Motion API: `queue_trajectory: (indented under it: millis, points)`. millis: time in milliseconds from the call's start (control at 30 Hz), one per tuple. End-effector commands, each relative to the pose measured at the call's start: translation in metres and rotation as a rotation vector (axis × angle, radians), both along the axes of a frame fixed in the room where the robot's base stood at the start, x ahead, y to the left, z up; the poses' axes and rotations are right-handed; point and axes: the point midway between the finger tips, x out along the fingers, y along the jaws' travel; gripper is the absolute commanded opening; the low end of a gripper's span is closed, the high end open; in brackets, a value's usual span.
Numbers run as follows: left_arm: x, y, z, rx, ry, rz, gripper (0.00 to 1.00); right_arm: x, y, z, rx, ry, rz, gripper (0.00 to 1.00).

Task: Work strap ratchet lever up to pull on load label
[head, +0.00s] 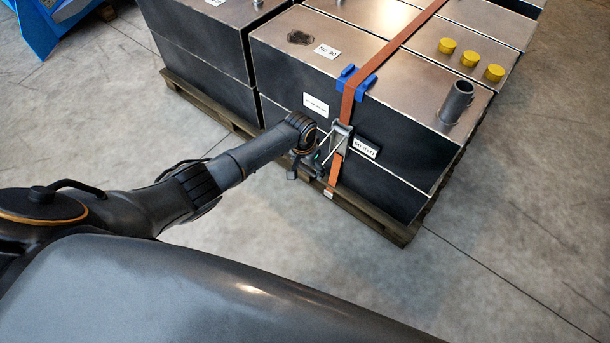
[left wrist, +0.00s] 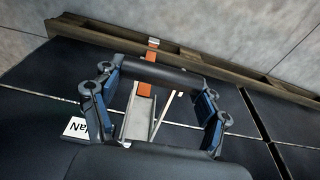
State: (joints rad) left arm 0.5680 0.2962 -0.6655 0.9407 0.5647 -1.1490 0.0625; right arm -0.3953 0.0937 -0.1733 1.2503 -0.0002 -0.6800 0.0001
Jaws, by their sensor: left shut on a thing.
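An orange strap (head: 364,82) runs over a dark metal box and down its near side. The grey strap ratchet (head: 341,131) hangs on that side, with its lever angled out from the box. My left gripper (head: 319,161) is at the lever, low in front of the box side. In the left wrist view my left gripper (left wrist: 156,100) has its fingers on both sides of the lever and is shut on it; the grey ratchet metal (left wrist: 138,116) and orange strap (left wrist: 147,88) show between them. A white label (head: 365,148) sits right of the ratchet. My right gripper is not in view.
The box (head: 407,148) stands on a wooden pallet (head: 390,226), beside other boxes. Blue corner protectors (head: 350,78) hold the strap at the top edge. Yellow caps (head: 447,45) and a pipe stub (head: 456,102) stand on top. The concrete floor (head: 510,240) at right is clear.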

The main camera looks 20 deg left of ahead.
Motion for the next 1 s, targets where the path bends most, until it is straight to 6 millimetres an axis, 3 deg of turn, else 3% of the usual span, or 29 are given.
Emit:
queue_trajectory:
  millis: [200,667,700,800,1000]
  points:
    - [0.0101,-0.0019,0.0089,0.009,0.042,0.0,0.18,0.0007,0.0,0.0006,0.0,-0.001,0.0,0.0]
    - [0.0121,-0.0013,0.0103,0.013,0.051,-0.001,0.18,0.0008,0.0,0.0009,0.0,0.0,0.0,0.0]
    - [0.0121,-0.0013,0.0103,0.013,0.05,-0.001,0.76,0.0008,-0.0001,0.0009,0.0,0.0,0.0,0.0]
    - [0.0118,-0.0011,0.01,0.013,0.051,0.0,0.97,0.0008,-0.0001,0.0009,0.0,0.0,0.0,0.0]
    - [0.0111,-0.0007,0.0093,0.014,0.053,0.0,0.98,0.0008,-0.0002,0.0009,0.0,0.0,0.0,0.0]
